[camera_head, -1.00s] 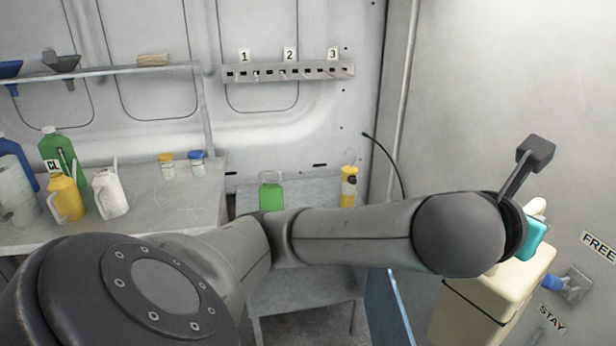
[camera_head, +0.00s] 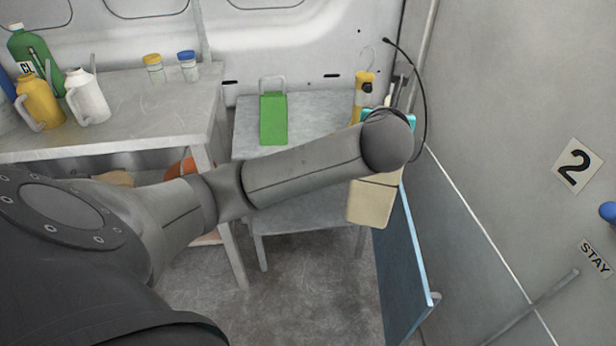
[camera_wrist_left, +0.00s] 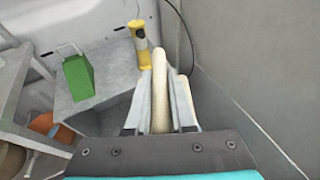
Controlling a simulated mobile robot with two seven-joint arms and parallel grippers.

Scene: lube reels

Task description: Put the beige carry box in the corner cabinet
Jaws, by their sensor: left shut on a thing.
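The beige carry box (camera_head: 371,204) hangs below my left wrist in the head view, in front of the right side of a low grey unit (camera_head: 299,200) in the corner. My left gripper (camera_wrist_left: 160,112) is shut on the box's beige handle (camera_wrist_left: 161,70) in the left wrist view. My forearm and wrist hide the box's upper part in the head view. A blue panel (camera_head: 400,265), like an open door, stands upright just right of the box. I cannot tell whether the grey unit and panel are the corner cabinet. My right gripper is not in view.
A green carry box (camera_head: 273,120) and a yellow lamp (camera_head: 361,95) stand on the grey unit's top. A workbench (camera_head: 130,115) with jugs and jars is at left. The right wall (camera_head: 510,150) is close to the panel. Floor (camera_head: 300,290) in front is clear.

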